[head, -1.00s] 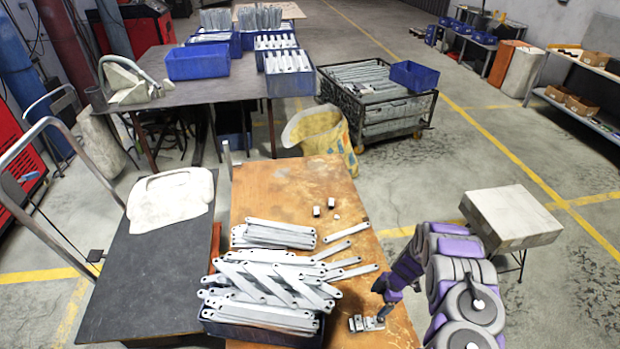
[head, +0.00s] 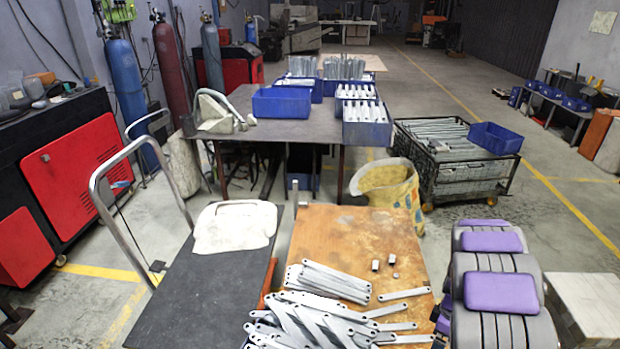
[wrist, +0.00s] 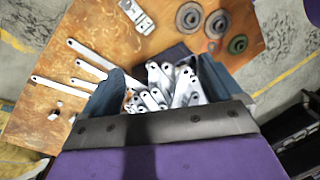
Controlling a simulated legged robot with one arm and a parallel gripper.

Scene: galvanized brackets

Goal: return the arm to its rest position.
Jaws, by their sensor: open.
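My arm (head: 497,290), purple and grey, is folded at the right edge of the wooden table in the head view. The gripper itself is out of the head view. In the wrist view my gripper (wrist: 167,78) is open, its two grey-blue fingers spread wide with nothing held between them. Beyond the fingers lies a pile of galvanized brackets (wrist: 172,88), which also shows on the near part of the table in the head view (head: 310,322). I cannot tell the exact gap between fingers and pile.
The wooden table (head: 335,230) holds loose flat brackets (head: 404,294) and small metal blocks (head: 376,265). Round discs (wrist: 190,17) and a metal fitting (wrist: 136,15) lie on it. A dark cart (head: 190,295) stands left, a pale block (head: 595,305) right, a yellow sack (head: 388,185) behind.

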